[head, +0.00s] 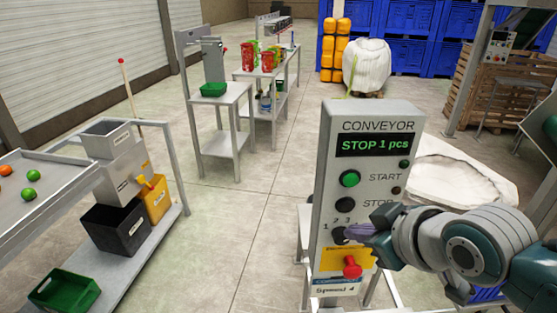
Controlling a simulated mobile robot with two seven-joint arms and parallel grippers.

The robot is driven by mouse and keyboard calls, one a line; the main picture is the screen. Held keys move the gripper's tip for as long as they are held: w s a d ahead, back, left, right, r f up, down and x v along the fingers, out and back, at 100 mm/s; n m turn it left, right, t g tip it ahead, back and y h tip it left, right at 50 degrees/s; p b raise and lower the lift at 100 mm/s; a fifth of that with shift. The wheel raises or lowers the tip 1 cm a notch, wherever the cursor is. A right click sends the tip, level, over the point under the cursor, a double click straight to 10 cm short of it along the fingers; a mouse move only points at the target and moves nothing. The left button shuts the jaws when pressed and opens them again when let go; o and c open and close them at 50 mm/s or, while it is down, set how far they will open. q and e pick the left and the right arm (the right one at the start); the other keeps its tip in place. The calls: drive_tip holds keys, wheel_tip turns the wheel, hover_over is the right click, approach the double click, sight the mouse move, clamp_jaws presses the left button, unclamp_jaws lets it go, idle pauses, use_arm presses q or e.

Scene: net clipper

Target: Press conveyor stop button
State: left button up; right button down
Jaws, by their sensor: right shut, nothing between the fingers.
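The grey conveyor control panel (370,128) stands right of centre, with a display (373,143) reading "STOP 1 pcs". The black stop button (344,205) sits below the green start button (349,179). A dark selector knob (340,234) marked 1, 2, 3 is lower, and a red knob (352,268) sits on a yellow plate beneath it. My right gripper (360,234) is shut and empty, its purple-grey tips just right of the selector knob and below the stop button. I cannot tell whether the tips touch the panel. My left gripper is out of view.
A cart at left carries black (110,238) and yellow (157,206) bins and a green crate (60,291). A small table (222,101) with a green tray stands behind. A white sack (366,66) stands at the back. The middle floor is clear.

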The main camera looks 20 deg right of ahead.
drive_tip(key=shift+s+a+p, duration=0.2)
drive_tip(key=shift+s+p, duration=0.1)
drive_tip(key=shift+s, duration=0.3)
drive_tip(key=shift+s+a+p, duration=0.2)
drive_tip(key=shift+s+p, duration=0.05)
drive_tip(key=shift+s, duration=0.35)
drive_tip(key=shift+r, duration=0.1)
drive_tip(key=s+a+r+m+g+p, duration=0.1)
drive_tip(key=s+a+r+g+p, duration=0.1)
drive_tip(key=s+r+p, duration=0.3)
drive_tip(key=s+a+r+g+p, duration=0.3)
drive_tip(key=s+r+p, duration=0.2)
drive_tip(key=s+r, duration=0.8)
drive_tip(key=shift+s+a+m+g+p, duration=0.3)
drive_tip(key=shift+s+m+g+p, duration=0.05)
drive_tip(key=shift+s+m+g, duration=0.1)
